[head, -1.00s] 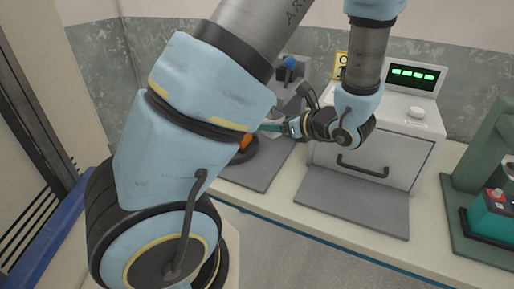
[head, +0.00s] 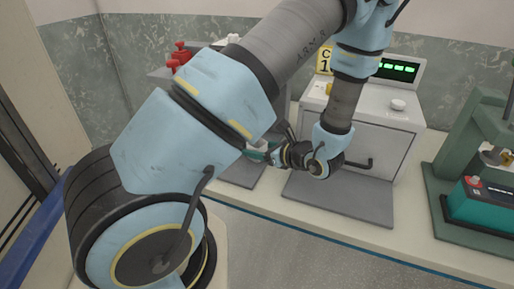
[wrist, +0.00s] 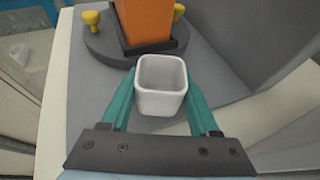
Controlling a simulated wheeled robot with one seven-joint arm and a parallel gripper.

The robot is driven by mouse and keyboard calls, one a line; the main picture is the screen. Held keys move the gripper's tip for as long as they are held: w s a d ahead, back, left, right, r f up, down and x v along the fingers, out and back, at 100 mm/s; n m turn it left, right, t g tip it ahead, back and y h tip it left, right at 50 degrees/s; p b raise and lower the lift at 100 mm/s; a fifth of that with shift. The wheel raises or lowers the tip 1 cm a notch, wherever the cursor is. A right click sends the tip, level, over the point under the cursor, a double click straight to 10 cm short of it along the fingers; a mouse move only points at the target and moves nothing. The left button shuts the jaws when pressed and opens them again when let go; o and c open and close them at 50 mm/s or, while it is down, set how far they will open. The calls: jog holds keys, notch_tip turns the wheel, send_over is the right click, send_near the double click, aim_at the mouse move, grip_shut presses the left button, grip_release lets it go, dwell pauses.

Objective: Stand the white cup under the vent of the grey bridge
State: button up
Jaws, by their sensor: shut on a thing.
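My gripper (wrist: 161,100) is shut on the white cup (wrist: 160,103), with a teal finger on each side of it. The cup has a squarish rim, its open mouth shows, and it looks empty. In the head view my gripper (head: 258,151) is low over the bench, left of the white machine, and the cup is mostly hidden there. A grey structure with red knobs (head: 158,73) stands behind my arm at the back left. It may be part of the grey bridge, but my arm covers most of it. I cannot make out the vent.
In the wrist view, an orange block (wrist: 146,20) stands on a dark round base (wrist: 100,46) with yellow knobs, just beyond the cup. A white machine (head: 372,125) with a green display stands behind a grey mat (head: 345,203). A green press (head: 452,150) with a teal box is at the right.

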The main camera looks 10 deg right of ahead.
jog(key=shift+f, duration=0.2)
jog(key=o, duration=1.3)
jog(key=shift+r, duration=0.1)
